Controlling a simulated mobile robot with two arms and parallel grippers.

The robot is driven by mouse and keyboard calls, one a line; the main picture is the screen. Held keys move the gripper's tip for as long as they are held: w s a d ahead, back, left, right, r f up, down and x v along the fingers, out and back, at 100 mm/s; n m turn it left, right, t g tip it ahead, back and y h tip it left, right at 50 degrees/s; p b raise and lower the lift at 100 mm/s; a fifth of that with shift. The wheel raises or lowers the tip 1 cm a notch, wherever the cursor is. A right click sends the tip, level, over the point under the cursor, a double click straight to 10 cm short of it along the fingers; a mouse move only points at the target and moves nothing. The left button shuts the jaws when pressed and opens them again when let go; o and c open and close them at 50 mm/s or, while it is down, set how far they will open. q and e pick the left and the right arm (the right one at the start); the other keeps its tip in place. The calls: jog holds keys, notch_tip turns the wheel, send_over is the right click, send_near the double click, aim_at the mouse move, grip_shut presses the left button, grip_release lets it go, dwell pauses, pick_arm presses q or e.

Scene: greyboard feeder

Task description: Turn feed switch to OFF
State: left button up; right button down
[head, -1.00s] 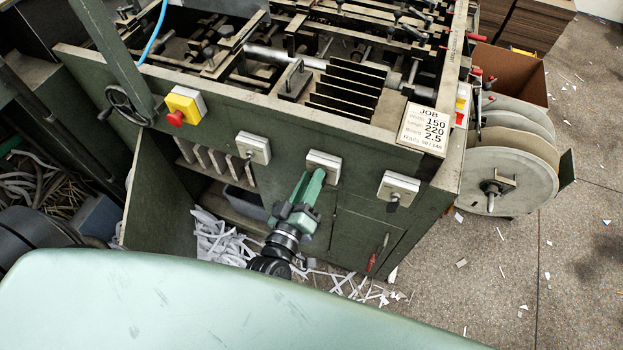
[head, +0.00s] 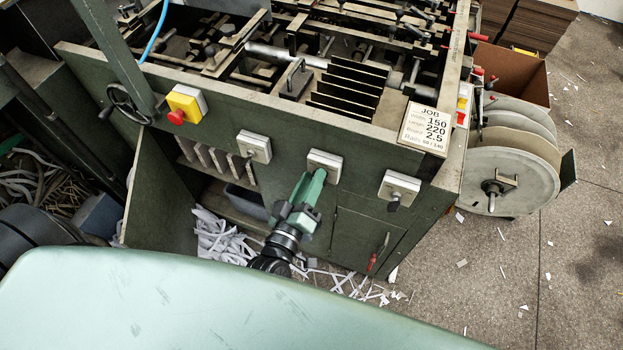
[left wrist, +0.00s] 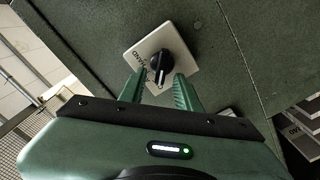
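Three switches with pale square plates and dark knobs sit on the green machine's front: a left one (head: 254,146), a middle one (head: 324,165) and a right one (head: 399,188). Which is the feed switch cannot be read. My left gripper (head: 316,180) is at the middle switch. In the left wrist view its black knob (left wrist: 158,68) stands on the white plate (left wrist: 138,52), its pointer end towards the gripper. My left gripper's green fingers (left wrist: 159,88) are apart, one on each side of the knob's near end, with gaps. The plate's lettering is partly hidden. My right gripper is not in view.
A yellow box with a red button (head: 176,117) and a handwheel (head: 130,104) are at the machine's left. A job card (head: 425,128) is at the upper right. Paper strips (head: 222,240) lie below.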

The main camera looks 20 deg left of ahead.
pick_arm(q)
jog(key=s+b, duration=0.1)
jog(key=s, duration=0.6)
jog(key=shift+s, duration=0.35)
jog(key=shift+a, duration=0.1)
jog(key=s+f+m+g+h, duration=0.1)
jog(key=s+f+m+g, duration=0.3)
jog(key=f, duration=1)
jog(key=s+f+m+g+h, duration=0.1)
jog(key=s+f+m+g, duration=0.25)
jog(key=f, duration=1.15)
jog(key=s+a+f+m+g+y, duration=0.1)
jog(key=s+a+f+g, duration=0.3)
jog(key=s+f, duration=0.4)
jog(key=s+a+f+m+g+y, duration=0.1)
jog(key=s+a+f+g, duration=0.4)
jog(key=s, duration=0.8)
notch_tip(320, 180, down, 4)
jog(key=shift+s+r+m+y, duration=0.15)
jog(key=shift+r+m+y, duration=0.15)
jog(key=shift+m, duration=0.55)
